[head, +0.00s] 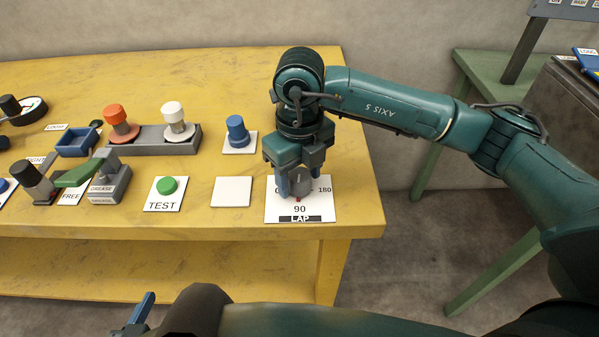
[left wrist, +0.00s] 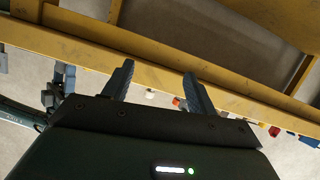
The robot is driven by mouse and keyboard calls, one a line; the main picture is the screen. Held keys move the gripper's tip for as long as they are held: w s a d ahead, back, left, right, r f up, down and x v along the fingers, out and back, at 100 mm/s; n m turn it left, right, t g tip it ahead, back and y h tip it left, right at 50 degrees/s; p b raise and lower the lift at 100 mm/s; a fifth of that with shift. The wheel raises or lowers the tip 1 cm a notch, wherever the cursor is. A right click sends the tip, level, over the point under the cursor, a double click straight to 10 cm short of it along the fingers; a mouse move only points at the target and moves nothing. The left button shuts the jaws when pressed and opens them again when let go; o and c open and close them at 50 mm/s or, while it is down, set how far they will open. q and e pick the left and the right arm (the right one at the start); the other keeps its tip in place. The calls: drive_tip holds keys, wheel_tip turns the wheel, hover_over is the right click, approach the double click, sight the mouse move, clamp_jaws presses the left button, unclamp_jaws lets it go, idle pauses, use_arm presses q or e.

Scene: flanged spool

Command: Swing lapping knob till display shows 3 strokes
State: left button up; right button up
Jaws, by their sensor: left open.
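The lapping knob (head: 301,186) is grey and sits on a white plate (head: 327,211) labelled LAP at the table's right front corner. The scale reads 90 at the front and 180 at the right; the left mark is partly hidden. A red pointer mark (head: 298,199) faces 90. My right gripper (head: 299,181) points down over the knob, its fingers against the knob's sides; it hides the knob's back. My left gripper (head: 140,315) is low in front of the table, away from the knob; the left wrist view shows its fingers (left wrist: 157,85) apart and empty. I see no stroke count.
Left of the knob are a blank white plate (head: 231,191), a green TEST button (head: 167,186) and a blue knob (head: 237,131). A grease block (head: 110,184) is further left. A green table (head: 482,72) stands at the right.

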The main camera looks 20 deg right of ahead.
sight(300, 174)
drive_tip(key=shift+o, duration=0.2)
use_arm(q)
drive_tip(key=shift+d+f+p, duration=0.15)
drive_tip(key=shift+f+p, duration=0.1)
drive_tip(key=shift+p, duration=0.15)
use_arm(e)
wheel_tip(300, 174, up, 13)
use_arm(q)
drive_tip(key=shift+w+r, duration=0.1)
idle(0.5)
drive_tip(key=shift+d, duration=0.1)
